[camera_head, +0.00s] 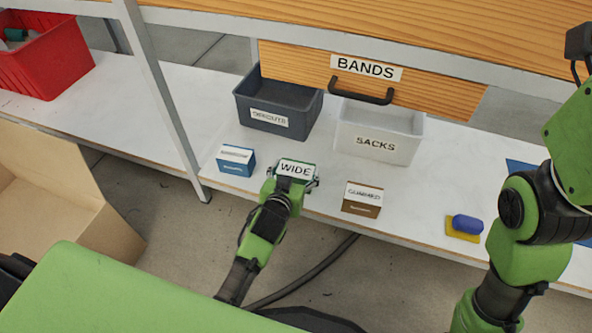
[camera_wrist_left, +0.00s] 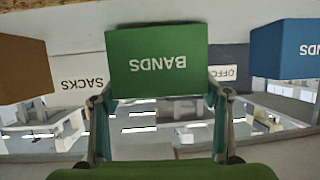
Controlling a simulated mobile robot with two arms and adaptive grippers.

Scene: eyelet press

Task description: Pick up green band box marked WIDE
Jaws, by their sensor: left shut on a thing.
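The green band box (camera_head: 296,169) has a white top label reading WIDE. My left gripper (camera_head: 292,181) is shut on it near the shelf's front edge, between the blue and brown boxes. In the left wrist view the green box (camera_wrist_left: 156,62) shows its face lettered BANDS upside down, with the fingers of my left gripper (camera_wrist_left: 160,100) on either side. I cannot tell whether the box rests on the shelf or is slightly raised. My right arm stands at the right of the head view; its gripper is out of the picture.
A blue box (camera_head: 236,160) stands left and a brown box marked GUMMED (camera_head: 362,199) right. Behind are a grey bin (camera_head: 277,107) and a white SACKS bin (camera_head: 378,132). A drawer labelled BANDS (camera_head: 440,92) hangs above.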

